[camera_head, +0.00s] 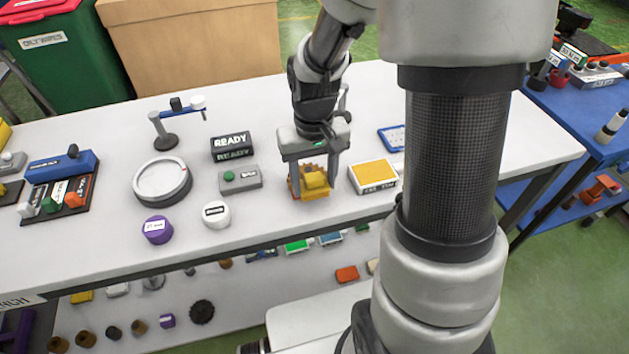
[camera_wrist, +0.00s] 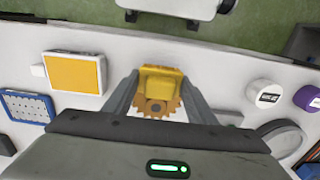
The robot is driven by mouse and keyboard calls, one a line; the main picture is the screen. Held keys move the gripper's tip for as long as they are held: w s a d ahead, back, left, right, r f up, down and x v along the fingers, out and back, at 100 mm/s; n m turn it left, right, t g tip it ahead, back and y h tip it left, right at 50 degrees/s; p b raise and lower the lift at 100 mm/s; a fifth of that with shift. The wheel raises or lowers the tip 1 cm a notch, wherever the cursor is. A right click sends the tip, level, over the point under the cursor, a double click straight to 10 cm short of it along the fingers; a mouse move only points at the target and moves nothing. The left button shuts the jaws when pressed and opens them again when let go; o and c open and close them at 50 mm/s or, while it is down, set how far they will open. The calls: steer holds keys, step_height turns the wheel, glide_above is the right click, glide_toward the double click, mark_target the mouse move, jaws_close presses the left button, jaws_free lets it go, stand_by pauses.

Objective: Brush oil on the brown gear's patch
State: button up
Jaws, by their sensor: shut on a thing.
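The brown gear (camera_head: 294,182) is at the front middle of the white bench, partly hidden by a yellow block (camera_head: 317,180). In the wrist view the toothed gear (camera_wrist: 157,108) shows between my fingers, beside the yellow block (camera_wrist: 160,80). My gripper (camera_head: 314,181) points down with its fingertips at the two sides of the yellow block and is shut on it; it also shows in the wrist view (camera_wrist: 160,77). Whether the block touches the gear I cannot tell. The oil patch is not clearly seen.
A white tray with a yellow face (camera_head: 374,175) stands close to the right. A grey button box (camera_head: 240,178), a READY sign (camera_head: 232,146), a white cap (camera_head: 216,214), a purple cap (camera_head: 157,229) and a round turntable (camera_head: 162,181) stand to the left. The bench's front edge is close.

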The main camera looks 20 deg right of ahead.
mark_target(315, 179)
stand_by(3.4)
steer(key=shift+s, duration=0.35)
steer(key=shift+r, duration=0.1)
steer(key=shift+r+p, duration=2.95)
steer(key=shift+r, duration=0.5)
